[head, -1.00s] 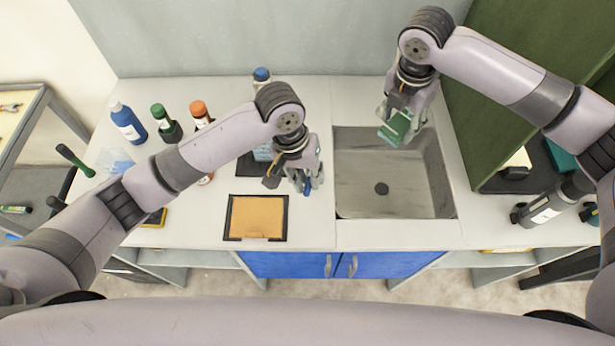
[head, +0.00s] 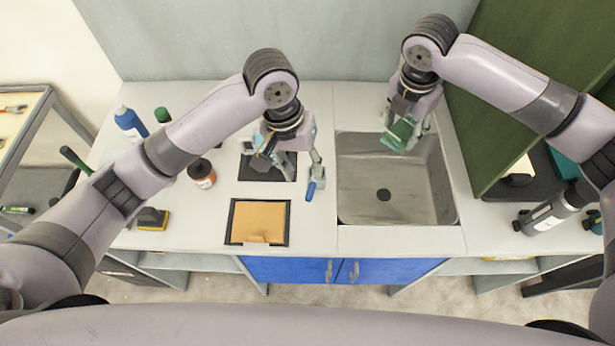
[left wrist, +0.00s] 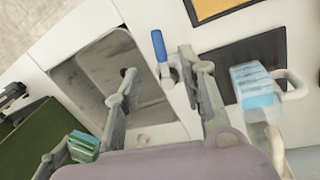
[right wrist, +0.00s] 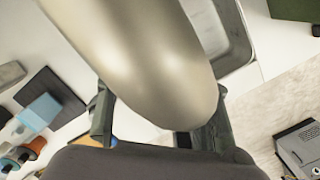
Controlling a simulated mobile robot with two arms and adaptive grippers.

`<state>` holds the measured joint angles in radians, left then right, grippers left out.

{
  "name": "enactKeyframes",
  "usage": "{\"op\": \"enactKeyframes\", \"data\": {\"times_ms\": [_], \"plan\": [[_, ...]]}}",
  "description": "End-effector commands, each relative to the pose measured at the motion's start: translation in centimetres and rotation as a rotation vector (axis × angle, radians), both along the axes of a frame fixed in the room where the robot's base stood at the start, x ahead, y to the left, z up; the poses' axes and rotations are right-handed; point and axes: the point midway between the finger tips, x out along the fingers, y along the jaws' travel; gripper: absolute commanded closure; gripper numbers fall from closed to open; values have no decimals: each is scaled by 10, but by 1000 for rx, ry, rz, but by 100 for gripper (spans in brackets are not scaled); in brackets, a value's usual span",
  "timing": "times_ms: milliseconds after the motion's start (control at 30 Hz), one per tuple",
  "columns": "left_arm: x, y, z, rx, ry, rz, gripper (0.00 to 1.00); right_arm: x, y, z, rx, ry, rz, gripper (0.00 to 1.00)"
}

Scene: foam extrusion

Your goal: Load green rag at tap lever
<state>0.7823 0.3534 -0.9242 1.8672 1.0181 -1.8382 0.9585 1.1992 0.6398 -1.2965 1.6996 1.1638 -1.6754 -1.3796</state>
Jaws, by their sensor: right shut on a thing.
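The green rag (head: 398,132) is held in my right gripper (head: 404,120), which is shut on it over the back of the sink. The rag also shows in the left wrist view (left wrist: 83,147). The tap lever (head: 311,190) has a blue handle and stands on the counter just left of the sink; it shows upright in the left wrist view (left wrist: 159,46). My left gripper (head: 291,162) is open and empty, above the counter behind the lever. The lever shows between its spread fingers in the left wrist view. A large smooth beige shape fills the right wrist view; I cannot tell what it is.
The steel sink (head: 365,195) is empty. An orange board (head: 260,220) lies in front of a dark mat (head: 262,188) bearing a light-blue object (left wrist: 255,88). A green panel (head: 520,80) bounds the right.

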Motion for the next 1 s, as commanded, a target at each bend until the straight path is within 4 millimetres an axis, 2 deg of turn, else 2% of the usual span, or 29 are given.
{"op": "enactKeyframes", "data": {"times_ms": [100, 300, 1000], "plan": [[1, 4, 23, -1, -3, -1, 63, 0, 0, 0, 0, 0, 0, 76], [2, 8, 45, -1, -1, -2, 63, 0, 0, 0, 0, 0, 0, 76], [2, 9, 49, 0, 1, -1, 63, 0, 0, 0, 0, 0, 0, 76]]}}
